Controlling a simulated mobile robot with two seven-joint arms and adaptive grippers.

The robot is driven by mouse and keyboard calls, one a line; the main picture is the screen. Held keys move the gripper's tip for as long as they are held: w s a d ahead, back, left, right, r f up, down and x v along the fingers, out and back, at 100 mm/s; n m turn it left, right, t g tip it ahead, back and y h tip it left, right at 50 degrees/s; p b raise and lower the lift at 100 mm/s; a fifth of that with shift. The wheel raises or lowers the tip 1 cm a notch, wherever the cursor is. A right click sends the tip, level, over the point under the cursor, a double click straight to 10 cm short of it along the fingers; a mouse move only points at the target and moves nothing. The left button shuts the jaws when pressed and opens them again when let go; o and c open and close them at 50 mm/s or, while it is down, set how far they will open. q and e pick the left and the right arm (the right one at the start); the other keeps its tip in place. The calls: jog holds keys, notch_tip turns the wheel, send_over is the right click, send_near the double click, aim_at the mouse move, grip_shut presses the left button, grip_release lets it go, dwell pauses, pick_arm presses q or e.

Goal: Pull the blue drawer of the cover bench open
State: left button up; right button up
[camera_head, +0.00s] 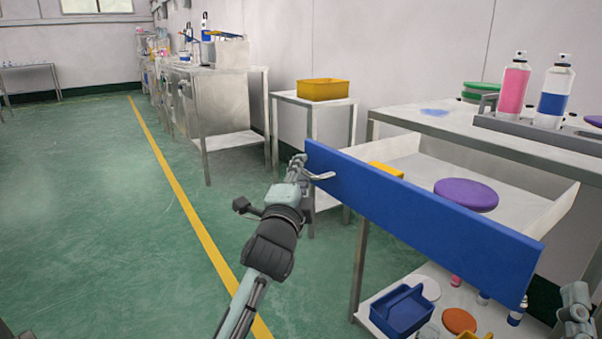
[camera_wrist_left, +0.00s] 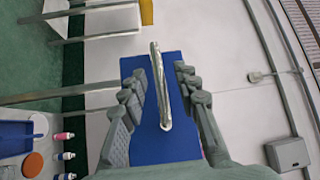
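The blue drawer front (camera_head: 420,215) of the cover bench stands well out from the bench. The drawer's white tray (camera_head: 420,165) shows behind it, holding a purple disc (camera_head: 466,195) and a yellow item (camera_head: 385,169). My left gripper (camera_head: 301,174) is at the left end of the front, by the metal handle (camera_head: 321,176). In the left wrist view the handle (camera_wrist_left: 160,85) lies between the two spread fingers, with a gap on both sides, in front of the blue panel (camera_wrist_left: 170,145). A grey part of my right arm or gripper (camera_head: 577,308) shows at the lower right edge; its fingers cannot be made out.
The bench top (camera_head: 430,117) carries a rack (camera_head: 540,135) with pink and blue spray cans. A blue bin (camera_head: 400,310) and small items stand on the lower shelf. A side table (camera_head: 315,102) bears a yellow bin (camera_head: 323,89). The green floor at left is clear.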

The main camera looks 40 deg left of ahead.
pick_arm(q)
jog(key=shift+w+a, duration=0.2)
jog(key=shift+w, duration=0.15)
grip_shut()
